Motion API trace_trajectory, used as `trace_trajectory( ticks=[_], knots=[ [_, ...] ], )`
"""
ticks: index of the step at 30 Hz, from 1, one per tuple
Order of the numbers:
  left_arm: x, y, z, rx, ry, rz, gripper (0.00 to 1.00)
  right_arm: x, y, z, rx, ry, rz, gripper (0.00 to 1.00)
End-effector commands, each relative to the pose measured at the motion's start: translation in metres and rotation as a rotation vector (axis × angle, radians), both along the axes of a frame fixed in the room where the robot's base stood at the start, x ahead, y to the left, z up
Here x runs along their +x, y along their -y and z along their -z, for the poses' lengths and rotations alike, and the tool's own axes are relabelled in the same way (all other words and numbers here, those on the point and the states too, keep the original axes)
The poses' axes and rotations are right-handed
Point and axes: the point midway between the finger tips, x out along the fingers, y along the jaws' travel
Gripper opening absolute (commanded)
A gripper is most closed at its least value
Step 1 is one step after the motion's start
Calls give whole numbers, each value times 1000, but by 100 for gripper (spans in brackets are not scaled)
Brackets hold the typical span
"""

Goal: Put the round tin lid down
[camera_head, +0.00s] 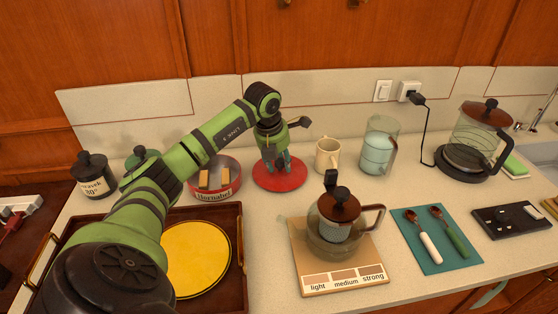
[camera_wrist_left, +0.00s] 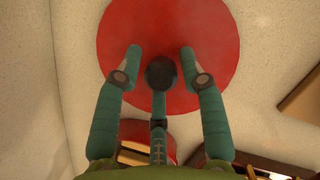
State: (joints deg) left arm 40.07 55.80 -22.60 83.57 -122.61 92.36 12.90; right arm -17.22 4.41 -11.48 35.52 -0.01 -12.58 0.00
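The round tin lid (camera_head: 277,184) is a flat red disc that appears to lie on the pale counter, just right of the open red tin (camera_head: 214,190). My left gripper (camera_head: 276,166) points down over the lid's middle. In the left wrist view the lid (camera_wrist_left: 215,30) has a dark round knob (camera_wrist_left: 160,72). The teal fingers (camera_wrist_left: 160,65) are spread around the knob, with visible gaps at both sides, so the gripper looks open. The contact of the middle finger with the knob cannot be told. My right gripper is out of view.
A cream mug (camera_head: 327,155) and a clear jug (camera_head: 378,150) stand right of the lid. A glass pot (camera_head: 337,222) stands on a board in front. A brown tray (camera_head: 226,296) with a yellow disc (camera_head: 196,260) is front left. Jars stand back left.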

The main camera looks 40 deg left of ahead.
Motion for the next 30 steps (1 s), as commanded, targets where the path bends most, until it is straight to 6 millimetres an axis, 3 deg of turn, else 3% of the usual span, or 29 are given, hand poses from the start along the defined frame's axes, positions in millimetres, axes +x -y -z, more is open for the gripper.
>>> trace_trajectory(
  ticks=[9, 14, 24, 30],
  knots=[
    [0, 0, -1, 0, 0, 0, 53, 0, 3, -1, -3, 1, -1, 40],
    [-1, 0, -12, 1, 4, 0, 53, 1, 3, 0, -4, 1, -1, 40],
    [-20, 2, -80, 2, 6, 1, 53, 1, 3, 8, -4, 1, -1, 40],
    [-28, 3, -109, 0, 2, 1, 53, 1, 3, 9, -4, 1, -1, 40]
  ],
)
